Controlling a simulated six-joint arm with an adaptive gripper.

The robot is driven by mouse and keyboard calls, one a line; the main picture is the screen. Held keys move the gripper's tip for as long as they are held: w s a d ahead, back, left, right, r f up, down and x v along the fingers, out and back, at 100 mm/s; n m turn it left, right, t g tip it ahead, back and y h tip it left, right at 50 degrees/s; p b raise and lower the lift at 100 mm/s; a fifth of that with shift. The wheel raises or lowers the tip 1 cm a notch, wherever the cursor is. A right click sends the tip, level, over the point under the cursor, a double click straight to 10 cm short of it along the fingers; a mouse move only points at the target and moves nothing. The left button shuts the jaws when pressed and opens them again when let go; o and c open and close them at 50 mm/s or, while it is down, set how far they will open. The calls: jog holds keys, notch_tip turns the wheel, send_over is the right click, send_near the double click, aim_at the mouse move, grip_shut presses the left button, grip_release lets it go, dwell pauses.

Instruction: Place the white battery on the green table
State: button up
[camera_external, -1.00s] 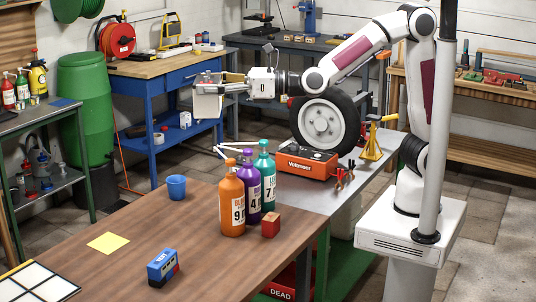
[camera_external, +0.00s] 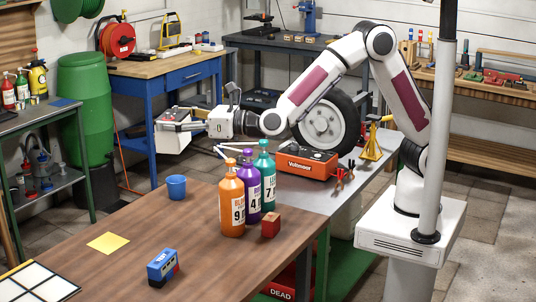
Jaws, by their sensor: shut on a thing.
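My gripper (camera_external: 178,126) is shut on the white battery (camera_external: 172,142), a white box-like block. It holds the battery in the air, left of the bottles, in front of the blue workbench in the picture. A table with a brown wood top (camera_external: 130,240) and a green leg (camera_external: 322,255) fills the front. Another table (camera_external: 52,121) at the left has a dark grey top and dark green legs. I cannot tell for sure which one is the green table. The battery's underside and its far side are hidden.
Orange (camera_external: 231,205), purple (camera_external: 250,188) and teal (camera_external: 265,175) bottles stand beside a red block (camera_external: 270,224). A blue cup (camera_external: 176,188), yellow note (camera_external: 108,242) and blue box (camera_external: 163,267) are on the brown top. Its middle is clear. A red charger (camera_external: 306,162) stands behind.

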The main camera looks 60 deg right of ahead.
jog(key=w+a+f+m+h, duration=0.1)
jog(key=w+f+m+h, duration=0.1)
jog(key=f, duration=0.8)
jog(key=w+f+m+t+h, duration=0.1)
jog(key=f+h, duration=0.3)
jog(key=f, duration=0.7)
jog(key=shift+w+a+f+m, duration=0.25)
jog(key=shift+w+a+m, duration=0.15)
jog(key=shift+m, duration=0.2)
notch_tip(320, 180, down, 6)
jog(key=shift+f, duration=0.15)
jog(key=shift+f, duration=1.85)
jog(key=shift+f, duration=0.15)
